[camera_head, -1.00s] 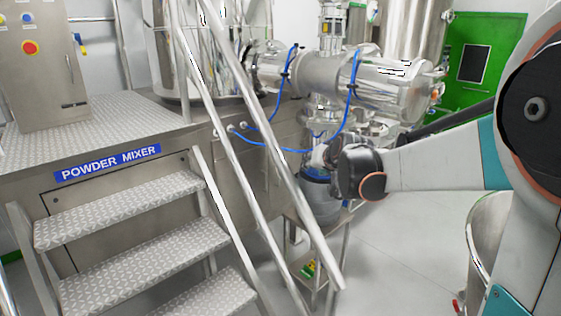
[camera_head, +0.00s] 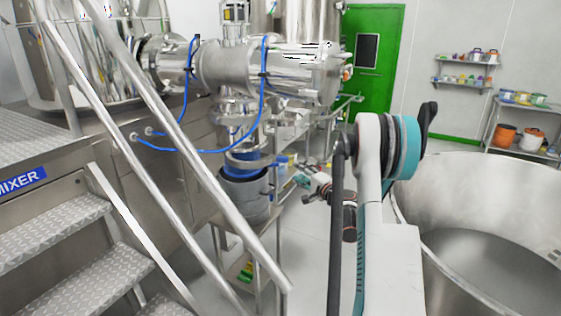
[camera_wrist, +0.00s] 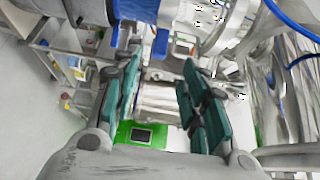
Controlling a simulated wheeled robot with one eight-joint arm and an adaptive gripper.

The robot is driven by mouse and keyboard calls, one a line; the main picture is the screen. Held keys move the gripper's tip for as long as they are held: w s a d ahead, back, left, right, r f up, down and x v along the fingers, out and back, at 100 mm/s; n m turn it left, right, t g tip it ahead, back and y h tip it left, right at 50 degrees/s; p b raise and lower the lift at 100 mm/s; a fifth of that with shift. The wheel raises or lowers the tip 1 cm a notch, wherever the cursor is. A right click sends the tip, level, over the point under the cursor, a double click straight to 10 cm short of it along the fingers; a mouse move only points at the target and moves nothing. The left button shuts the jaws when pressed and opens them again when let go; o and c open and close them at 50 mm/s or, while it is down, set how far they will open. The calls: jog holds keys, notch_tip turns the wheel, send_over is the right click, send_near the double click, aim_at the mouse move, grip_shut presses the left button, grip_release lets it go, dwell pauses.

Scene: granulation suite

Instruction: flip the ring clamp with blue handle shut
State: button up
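A metal ring clamp (camera_head: 245,157) sits around the joint below the steel mixer outlet, above a grey vessel (camera_head: 244,194) with a blue band. A small blue piece, likely its handle (camera_head: 282,160), sticks out at the right; I cannot tell its exact angle. My gripper (camera_head: 302,180) is right of the clamp and apart from it. In the wrist view my gripper (camera_wrist: 162,85) is open, its two green-padded fingers wide apart with nothing held. A blue piece (camera_wrist: 160,43) shows beyond the fingertips; I cannot tell whether it is the handle.
Stair rails (camera_head: 170,140) stand left of the clamp. A large steel bin (camera_head: 475,185) stands right of my arm. Blue hoses (camera_head: 187,105) hang by the mixer (camera_head: 225,65). Shelves (camera_head: 525,128) and a green door (camera_head: 370,60) are at the back. Open floor shows between.

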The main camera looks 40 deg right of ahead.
aim_at(284, 160)
jog(key=w+b, duration=0.1)
jog(key=w, duration=0.3)
jog(key=w+d, duration=0.1)
jog(key=w, duration=0.4)
jog(key=w+b, duration=0.1)
jog(key=w, duration=0.3)
jog(key=shift+w+d+b, duration=0.2)
jog(key=shift+d+b, duration=0.1)
jog(key=shift+b, duration=0.05)
grip_shut()
